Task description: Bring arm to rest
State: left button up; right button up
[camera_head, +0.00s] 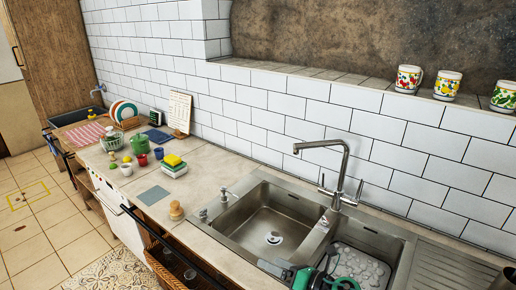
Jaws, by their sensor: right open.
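My right gripper (284,268), dark grey with teal parts, shows at the bottom edge, in front of the steel double sink (232,222). Its fingers point left, near the sink's front rim, and it is open. I see nothing held in it. Parts of my right arm behind it are cut off by the lower edge of the picture. My left gripper is not in view.
The tall faucet (345,165) rises behind the sink. Patterned mugs (408,78) line the ledge.

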jog(key=s+d+m+t+h, duration=0.35)
jog(key=m+h, duration=0.25)
jog(key=m, duration=0.6)
jog(key=s+d+m+t+h, duration=0.2)
jog(key=d+m+h, duration=0.35)
jog(key=m, duration=0.65)
jog(key=s+d+f+m+g+h, duration=0.1)
jog(key=s+d+f+m+g, duration=0.25)
jog(key=s, duration=0.45)
jog(key=s+d+f+m+g+h, duration=0.1)
jog(key=s+d+f+m+g, duration=0.25)
jog(key=s, duration=0.55)
jog(key=s+d+f+m+g, duration=0.2)
jog(key=s+m+g, duration=0.35)
jog(key=s, duration=0.25)
jog(key=s+d+f+b+x, duration=0.1)
jog(key=s+b+x, duration=0.25)
jog(key=x, duration=1.45)
jog(key=s+d+f+b+x, duration=0.15)
jog(key=s+x, duration=0.35)
jog(key=x, duration=1.3)
jog(key=s+d+f+g+b, duration=0.1)
jog(key=s+f+b, duration=0.4)
jog(key=s+f, duration=1.4)
notch_tip(320, 180, down, 4)
jog(key=shift+d+r+g, duration=0.1)
jog(key=shift+d+g, duration=0.2)
jog(key=shift+d, duration=0.4)
